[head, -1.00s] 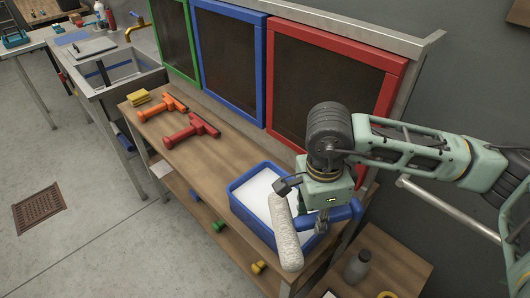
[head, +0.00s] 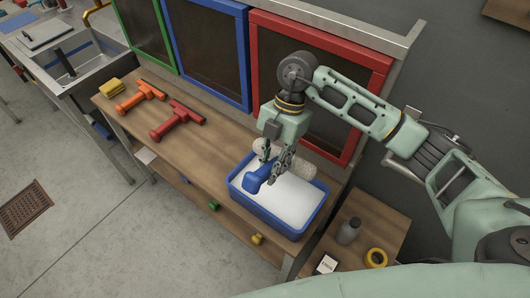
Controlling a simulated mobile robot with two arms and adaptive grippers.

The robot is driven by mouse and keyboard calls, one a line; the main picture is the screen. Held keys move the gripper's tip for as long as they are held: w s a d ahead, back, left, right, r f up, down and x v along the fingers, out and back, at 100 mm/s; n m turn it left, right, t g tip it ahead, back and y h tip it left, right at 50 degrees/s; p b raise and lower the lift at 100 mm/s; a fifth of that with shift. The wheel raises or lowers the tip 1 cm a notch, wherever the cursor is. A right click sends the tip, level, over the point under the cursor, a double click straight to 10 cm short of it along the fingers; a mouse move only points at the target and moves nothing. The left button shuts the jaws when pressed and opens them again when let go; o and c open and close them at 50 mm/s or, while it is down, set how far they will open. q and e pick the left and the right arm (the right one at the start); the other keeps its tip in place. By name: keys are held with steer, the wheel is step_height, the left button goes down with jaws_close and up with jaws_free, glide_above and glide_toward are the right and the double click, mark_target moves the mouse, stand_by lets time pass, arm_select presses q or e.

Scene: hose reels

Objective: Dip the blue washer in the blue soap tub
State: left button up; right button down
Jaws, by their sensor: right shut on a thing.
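The blue washer (head: 258,178) has a blue handle and a pale fluffy sleeve. My right gripper (head: 276,165) is shut on its handle. The washer is over the blue soap tub (head: 255,211), a blue rectangular tub filled with white suds. The sleeve lies behind my gripper, toward the back of the tub, and is partly hidden by the fingers. I cannot tell whether the sleeve touches the suds. My left gripper is not in view.
On the wooden bench (head: 152,157), left of the tub, lie a red squeegee (head: 177,120), an orange squeegee (head: 140,97) and yellow sponges (head: 112,88). Framed panels stand behind. A lower table at right holds a grey bottle (head: 348,231) and yellow tape roll (head: 376,258).

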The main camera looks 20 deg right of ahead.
steer(key=shift+f+m, duration=0.1)
steer(key=shift+m, duration=0.3)
step_height(320, 180, down, 14)
steer(key=b, duration=1)
steer(key=shift+r, duration=0.2)
steer(key=shift+r, duration=0.1)
stand_by(0.9)
steer(key=shift+r+p, duration=4.15)
steer(key=shift+r, duration=0.8)
steer(key=shift+r, duration=0.1)
step_height(320, 180, up, 4)
steer(key=p, duration=0.3)
